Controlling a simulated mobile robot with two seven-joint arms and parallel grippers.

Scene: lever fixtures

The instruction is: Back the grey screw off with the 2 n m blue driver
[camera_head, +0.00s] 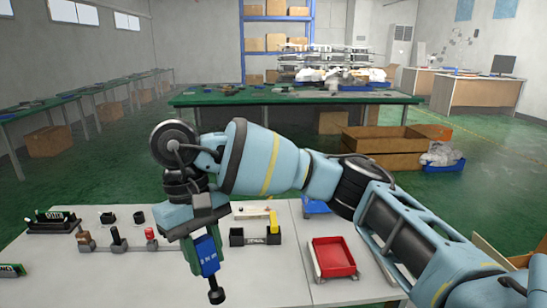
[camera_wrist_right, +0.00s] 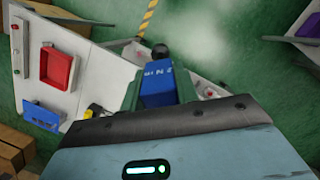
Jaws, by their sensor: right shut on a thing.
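My right gripper (camera_head: 203,246) is shut on the blue driver (camera_head: 208,262), which carries white lettering. The driver hangs over the front of the white table, its black end (camera_head: 216,296) pointing down. In the right wrist view the blue driver (camera_wrist_right: 158,88) sits between dark green fingers, its black end (camera_wrist_right: 159,52) beyond them. A row of small fixtures stands left of the gripper: one with a brown knob (camera_head: 85,240), one with a black top (camera_head: 118,240) and one with a red top (camera_head: 150,236). I cannot make out a grey screw. My left gripper is out of view.
A black holder (camera_head: 236,237) with a yellow piece (camera_head: 273,222) stands right of the gripper. A red tray (camera_head: 333,260) and a blue tray (camera_head: 315,207) lie further right. A black rack (camera_head: 50,226) and a green labelled block (camera_head: 12,270) are at left. The table's front middle looks clear.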

